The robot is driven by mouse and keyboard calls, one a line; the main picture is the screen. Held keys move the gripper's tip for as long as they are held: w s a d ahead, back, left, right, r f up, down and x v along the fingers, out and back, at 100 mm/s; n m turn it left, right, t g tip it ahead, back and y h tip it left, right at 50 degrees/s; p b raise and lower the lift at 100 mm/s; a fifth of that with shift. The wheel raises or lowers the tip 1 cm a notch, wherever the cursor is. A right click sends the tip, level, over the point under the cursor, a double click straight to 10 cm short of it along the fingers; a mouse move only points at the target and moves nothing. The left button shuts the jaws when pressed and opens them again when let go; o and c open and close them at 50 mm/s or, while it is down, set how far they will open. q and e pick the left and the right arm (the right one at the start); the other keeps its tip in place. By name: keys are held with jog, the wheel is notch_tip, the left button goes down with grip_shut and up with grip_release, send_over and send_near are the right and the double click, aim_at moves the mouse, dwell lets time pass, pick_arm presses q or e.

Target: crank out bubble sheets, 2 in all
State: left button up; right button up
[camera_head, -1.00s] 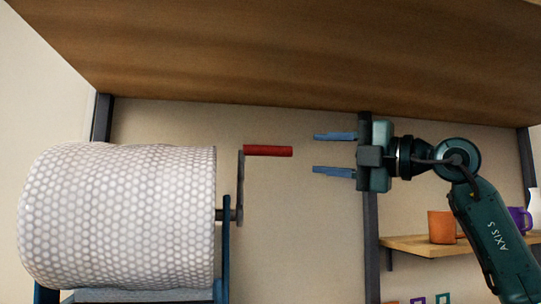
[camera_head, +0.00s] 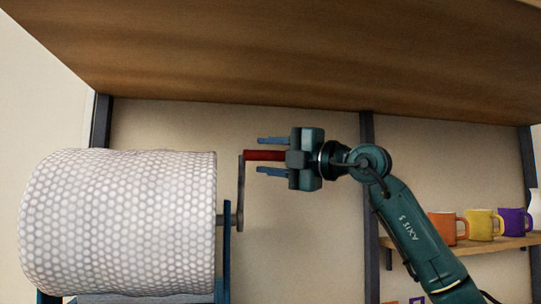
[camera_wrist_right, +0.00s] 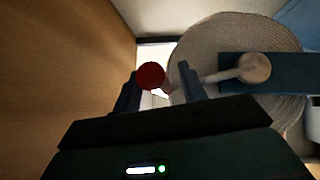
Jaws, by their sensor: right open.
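A large roll of white bubble wrap (camera_head: 120,220) sits on a blue stand (camera_head: 223,265) at the left of the head view. A crank arm (camera_head: 240,190) rises from its axle, with a red handle (camera_head: 262,155) at its top pointing right. My right gripper (camera_head: 272,156) is open, its blue fingers above and below the red handle. In the right wrist view the red handle's round end (camera_wrist_right: 151,75) shows between the fingers, closer to the left one. The roll (camera_wrist_right: 225,50) is behind it. My left gripper is not in view.
A wooden board (camera_head: 300,60) spans overhead, above the arm. A shelf (camera_head: 450,246) at the right holds an orange mug (camera_head: 442,228), a yellow mug (camera_head: 480,224) and a purple mug (camera_head: 514,221). The wall behind the crank is clear.

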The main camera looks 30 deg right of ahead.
jog(key=shift+c, duration=0.3)
grip_shut()
jog(key=shift+s+f, duration=0.1)
jog(key=shift+f, duration=0.05)
